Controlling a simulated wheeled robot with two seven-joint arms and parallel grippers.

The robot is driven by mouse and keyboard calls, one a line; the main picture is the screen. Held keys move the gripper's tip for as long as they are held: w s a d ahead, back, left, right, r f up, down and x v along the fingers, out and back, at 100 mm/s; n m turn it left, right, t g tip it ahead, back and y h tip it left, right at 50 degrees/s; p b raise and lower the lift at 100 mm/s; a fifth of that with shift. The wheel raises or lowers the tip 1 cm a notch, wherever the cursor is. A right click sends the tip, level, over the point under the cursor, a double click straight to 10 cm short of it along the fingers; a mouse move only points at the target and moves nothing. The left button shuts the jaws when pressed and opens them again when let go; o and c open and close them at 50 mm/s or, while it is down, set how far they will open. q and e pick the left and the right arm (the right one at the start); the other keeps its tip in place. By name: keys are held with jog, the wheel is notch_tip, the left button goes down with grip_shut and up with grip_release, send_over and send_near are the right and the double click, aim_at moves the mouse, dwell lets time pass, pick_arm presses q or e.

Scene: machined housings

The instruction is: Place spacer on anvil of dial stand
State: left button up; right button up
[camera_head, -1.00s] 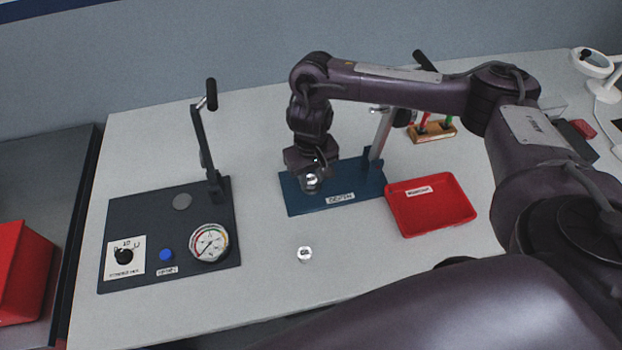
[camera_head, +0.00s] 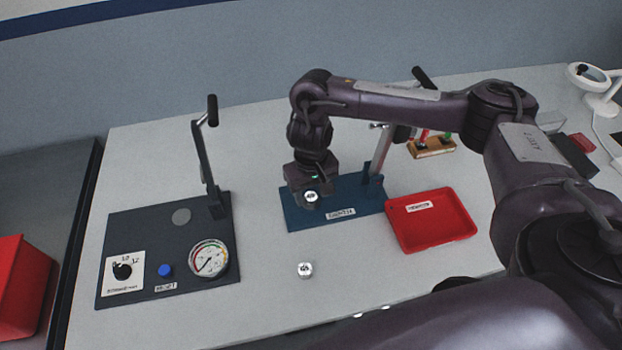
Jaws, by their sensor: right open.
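The dial stand has a blue base plate (camera_head: 292,213) with a label on its front edge and a slanted grey column (camera_head: 383,150) at its right. My right gripper (camera_head: 311,203) is low over the left part of this plate, with its jaws open. A small bright round metal piece, seemingly the spacer (camera_head: 311,196), shows at the fingertips. I cannot tell whether it rests on the anvil, which the gripper hides. A similar small metal piece (camera_head: 305,269) stands on the table in front of the plate. My left gripper is not in view.
A red tray (camera_head: 432,240) lies right of the blue plate. A dark panel (camera_head: 140,225) with a lever, gauge, knob and blue button is at the left. A wooden block (camera_head: 432,150) with coloured tools is behind. My arm links cover the right and lower right.

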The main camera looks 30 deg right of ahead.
aim_at(312, 196)
notch_tip(312, 196, up, 12)
jog(key=p, duration=0.3)
jog(key=shift+s+f, duration=0.1)
jog(key=shift+f, duration=0.05)
dwell(0.4)
